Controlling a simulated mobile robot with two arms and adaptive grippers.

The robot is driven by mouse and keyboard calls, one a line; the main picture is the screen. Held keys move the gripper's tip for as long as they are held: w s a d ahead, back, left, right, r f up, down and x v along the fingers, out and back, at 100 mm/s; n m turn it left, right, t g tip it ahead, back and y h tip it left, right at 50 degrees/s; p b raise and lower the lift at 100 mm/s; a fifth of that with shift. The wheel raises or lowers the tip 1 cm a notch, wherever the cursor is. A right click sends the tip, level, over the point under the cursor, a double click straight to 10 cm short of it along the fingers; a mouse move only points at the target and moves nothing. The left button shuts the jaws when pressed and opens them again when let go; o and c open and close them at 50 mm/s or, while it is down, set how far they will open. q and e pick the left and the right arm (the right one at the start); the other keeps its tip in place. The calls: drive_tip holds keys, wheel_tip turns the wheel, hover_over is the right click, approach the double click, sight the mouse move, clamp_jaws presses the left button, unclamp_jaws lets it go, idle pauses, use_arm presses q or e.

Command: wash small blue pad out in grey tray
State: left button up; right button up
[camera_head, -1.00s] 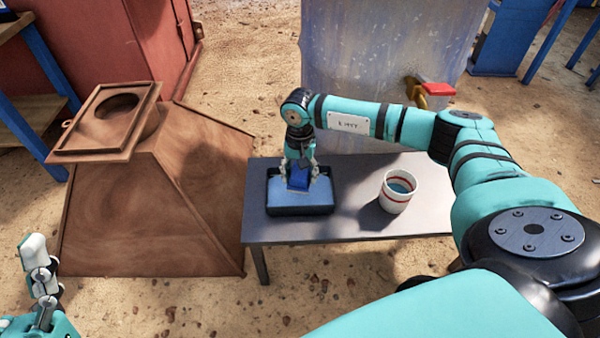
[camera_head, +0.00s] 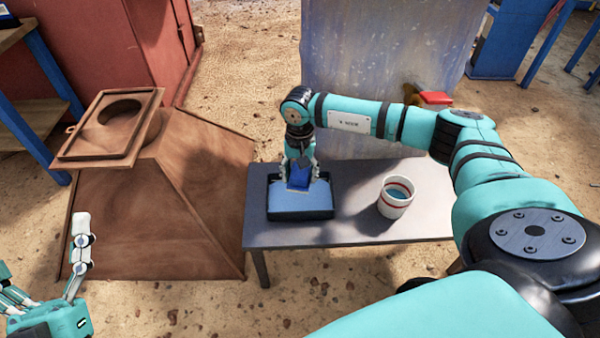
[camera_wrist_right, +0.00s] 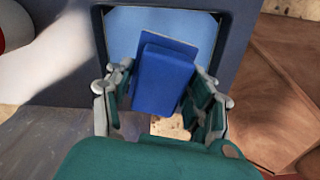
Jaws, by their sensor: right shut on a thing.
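The small blue pad (camera_head: 299,177) is held between the fingers of my right gripper (camera_head: 300,170), which points down over the tray. The pad also shows in the right wrist view (camera_wrist_right: 164,78), a dark blue block with a thin plate behind it, between the fingers (camera_wrist_right: 160,105). The dark grey tray (camera_head: 302,215) sits on the table with light blue liquid in it. The pad is over the tray; I cannot tell whether it touches the liquid. My left gripper (camera_head: 78,255) is at the lower left, partly out of frame, away from the tray.
A white cup with red bands (camera_head: 396,197) holds blue liquid to the right of the tray on the grey table (camera_head: 350,225). A cloudy tank (camera_head: 385,60) with a red-handled tap (camera_head: 434,98) stands behind. A rusty brown hopper (camera_head: 150,200) is on the left.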

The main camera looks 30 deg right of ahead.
drive_tip(key=shift+r+p, duration=0.4)
drive_tip(key=shift+r, duration=0.3)
use_arm(q)
drive_tip(key=w+f+g+y, duration=0.1)
drive_tip(key=w+f+g, duration=0.2)
drive_tip(key=f, duration=0.3)
drive_tip(key=shift+g+p, duration=0.3)
drive_tip(key=shift+g, duration=0.3)
use_arm(e)
drive_tip(key=shift+r, duration=0.45)
